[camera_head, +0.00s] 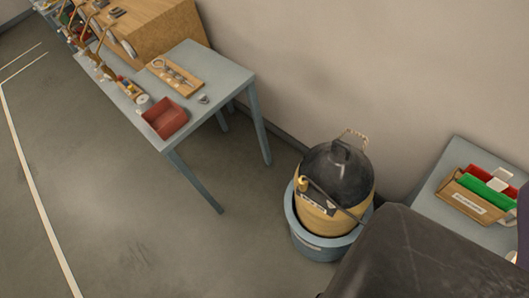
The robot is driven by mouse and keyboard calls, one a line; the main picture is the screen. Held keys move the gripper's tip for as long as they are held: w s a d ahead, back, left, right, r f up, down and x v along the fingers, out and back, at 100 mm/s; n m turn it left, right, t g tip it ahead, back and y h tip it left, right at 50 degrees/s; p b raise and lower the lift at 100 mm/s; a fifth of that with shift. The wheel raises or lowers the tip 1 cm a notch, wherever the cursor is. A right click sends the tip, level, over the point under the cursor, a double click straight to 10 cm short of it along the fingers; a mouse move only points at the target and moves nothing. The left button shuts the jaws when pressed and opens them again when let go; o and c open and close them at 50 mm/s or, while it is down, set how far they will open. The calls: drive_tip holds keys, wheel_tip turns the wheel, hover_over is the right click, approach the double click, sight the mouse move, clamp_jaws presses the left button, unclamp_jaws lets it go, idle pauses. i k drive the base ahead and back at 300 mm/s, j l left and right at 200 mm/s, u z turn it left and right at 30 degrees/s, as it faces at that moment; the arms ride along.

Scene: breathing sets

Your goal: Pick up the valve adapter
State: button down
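A small grey metal piece (203,99) lies on the blue-grey table (222,78), right of a red open bin; it may be the valve adapter, but it is too small to tell. A wooden board (176,76) with metal tools or fittings on it lies behind it. My gripper does not show in this view.
The red bin (164,118) stands at the table's near corner. A black-topped yellow vessel (338,178) stands in a blue tub on the floor. A box of folders (480,194) is on a right-hand table. A dark form (430,255) blocks the lower right. Left floor is open.

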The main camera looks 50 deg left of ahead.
sight(303, 185)
drive_tip(key=k+j, duration=0.1)
drive_tip(key=k, duration=0.4)
drive_tip(key=k+j+u, duration=0.15)
drive_tip(key=k, duration=0.4)
drive_tip(key=k+j, duration=0.1)
drive_tip(key=k, duration=0.4)
drive_tip(key=k+j+u, duration=0.1)
drive_tip(key=k, duration=0.4)
drive_tip(key=i, duration=1)
drive_tip(key=i+l, duration=0.1)
drive_tip(key=i, duration=0.9)
drive_tip(key=i+u, duration=0.1)
drive_tip(key=i, duration=0.9)
